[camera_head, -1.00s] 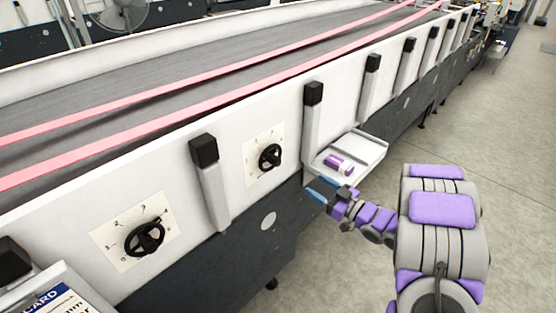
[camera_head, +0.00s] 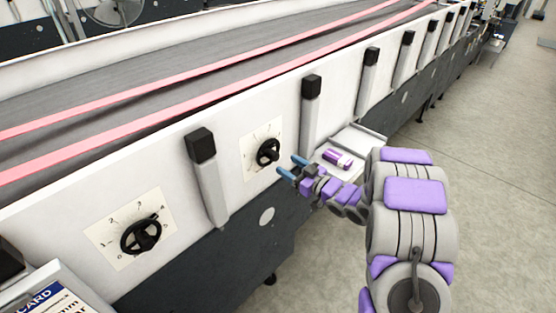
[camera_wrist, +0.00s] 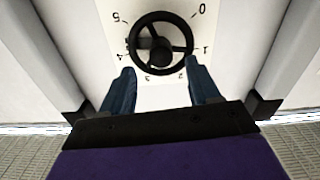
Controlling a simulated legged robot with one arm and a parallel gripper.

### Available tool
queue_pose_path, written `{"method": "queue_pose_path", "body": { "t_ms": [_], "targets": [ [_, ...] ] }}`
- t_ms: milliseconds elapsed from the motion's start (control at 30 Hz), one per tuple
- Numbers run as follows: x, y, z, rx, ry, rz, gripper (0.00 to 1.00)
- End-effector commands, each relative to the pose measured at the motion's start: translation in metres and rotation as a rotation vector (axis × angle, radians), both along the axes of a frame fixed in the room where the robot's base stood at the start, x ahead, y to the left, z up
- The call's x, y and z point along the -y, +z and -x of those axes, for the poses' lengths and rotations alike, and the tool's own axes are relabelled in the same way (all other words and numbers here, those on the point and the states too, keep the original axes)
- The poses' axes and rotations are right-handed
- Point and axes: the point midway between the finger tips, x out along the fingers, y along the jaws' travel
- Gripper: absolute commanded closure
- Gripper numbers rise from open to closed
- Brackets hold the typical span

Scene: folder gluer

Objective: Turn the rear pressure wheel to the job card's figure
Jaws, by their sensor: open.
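Two black handwheels with numbered dials sit on the white side panel of the machine. The farther wheel (camera_head: 268,151) is at the middle of the head view. The nearer wheel (camera_head: 141,236) is at lower left. My gripper (camera_head: 288,166) is open, its blue fingers apart and pointing at the farther wheel from its right, not touching as far as I can tell. In the wrist view that wheel (camera_wrist: 160,44) lies ahead between and beyond the fingertips, with dial figures around it. The job card (camera_head: 48,297) shows only partly at lower left; its figure cannot be read.
White posts with black caps (camera_head: 311,88) stand along the panel, one on each side of the farther wheel. A small white tray (camera_head: 373,140) with a purple-and-white object (camera_head: 338,158) juts out behind my gripper. Open floor lies to the right.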

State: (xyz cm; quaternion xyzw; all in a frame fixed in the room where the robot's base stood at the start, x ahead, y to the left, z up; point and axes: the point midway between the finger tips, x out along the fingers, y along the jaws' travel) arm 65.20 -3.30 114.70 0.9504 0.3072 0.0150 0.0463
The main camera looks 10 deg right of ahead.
Motion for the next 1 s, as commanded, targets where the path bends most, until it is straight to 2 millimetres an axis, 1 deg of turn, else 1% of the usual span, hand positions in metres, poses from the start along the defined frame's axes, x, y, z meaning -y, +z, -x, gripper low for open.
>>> {"method": "queue_pose_path", "body": {
  "t_ms": [33,100,300,500,733,767,1000],
  "targets": [
    [-0.007,-0.001,-0.008,0.002,0.005,0.001,0.39],
    [-0.014,0.0,-0.018,0.002,0.003,0.002,0.39],
    [-0.029,-0.002,-0.038,-0.001,0.003,-0.001,0.39],
    [-0.033,-0.001,-0.045,-0.001,0.0,0.002,0.39],
    [-0.033,0.0,-0.046,0.0,-0.001,0.001,0.39],
    [-0.033,0.0,-0.046,0.0,-0.001,0.001,0.41],
    [-0.033,0.0,-0.046,0.0,0.0,0.001,0.64]
  ]
}}
